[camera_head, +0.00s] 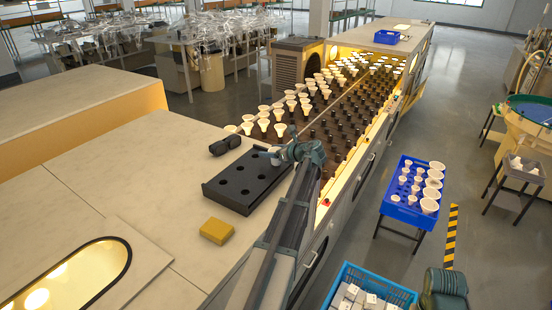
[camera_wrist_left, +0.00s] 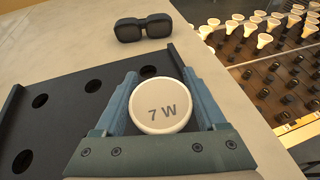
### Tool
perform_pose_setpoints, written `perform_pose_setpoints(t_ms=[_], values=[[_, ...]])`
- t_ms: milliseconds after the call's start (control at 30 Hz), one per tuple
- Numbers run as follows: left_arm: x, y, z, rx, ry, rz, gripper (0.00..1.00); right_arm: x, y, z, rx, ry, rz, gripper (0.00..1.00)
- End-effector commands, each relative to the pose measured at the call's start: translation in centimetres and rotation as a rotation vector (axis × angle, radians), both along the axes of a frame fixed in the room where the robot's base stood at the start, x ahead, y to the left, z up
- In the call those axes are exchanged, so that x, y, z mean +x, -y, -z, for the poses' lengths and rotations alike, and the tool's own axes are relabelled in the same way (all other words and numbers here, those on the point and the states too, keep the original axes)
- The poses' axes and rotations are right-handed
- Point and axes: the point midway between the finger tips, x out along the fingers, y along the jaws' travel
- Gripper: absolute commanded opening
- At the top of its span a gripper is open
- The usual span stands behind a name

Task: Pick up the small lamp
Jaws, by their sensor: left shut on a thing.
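The small lamp (camera_wrist_left: 160,105) has a round white face marked "7 W". In the left wrist view it sits between the blue-grey fingers of my left gripper (camera_wrist_left: 162,100), which is shut on it. In the head view my left gripper (camera_head: 285,152) is at the far right end of the black tray with holes (camera_head: 235,200). The lamp (camera_head: 274,150) shows there as a small pale shape, partly hidden by the gripper. The lamp's lower part is hidden, so I cannot tell whether it is still in a hole. My right gripper is not in view.
Dark goggles (camera_head: 225,145) and a yellow block (camera_head: 217,231) lie beside the tray. A long rack (camera_head: 345,125) of sockets and lamps stands beyond. A blue crate of lamps (camera_head: 398,211) and a blue bin of boxes (camera_head: 400,292) stand right.

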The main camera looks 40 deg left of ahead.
Motion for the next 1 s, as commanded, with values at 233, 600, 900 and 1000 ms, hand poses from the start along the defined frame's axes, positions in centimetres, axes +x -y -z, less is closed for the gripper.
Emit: perform_pose_setpoints(t_ms=[233,600,900,1000], values=[[0.0,0.0,0.0,0.0,0.0,0.0,0.16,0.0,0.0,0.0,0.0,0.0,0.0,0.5],[0.0,0.0,-1.4,0.0,0.0,-0.001,0.16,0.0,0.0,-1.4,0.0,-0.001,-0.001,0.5],[1.3,1.0,-3.8,0.0,-0.001,0.003,0.16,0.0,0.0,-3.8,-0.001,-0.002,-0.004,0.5],[2.9,2.6,-3.9,-0.001,-0.001,0.001,0.16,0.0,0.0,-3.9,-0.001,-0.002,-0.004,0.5]])
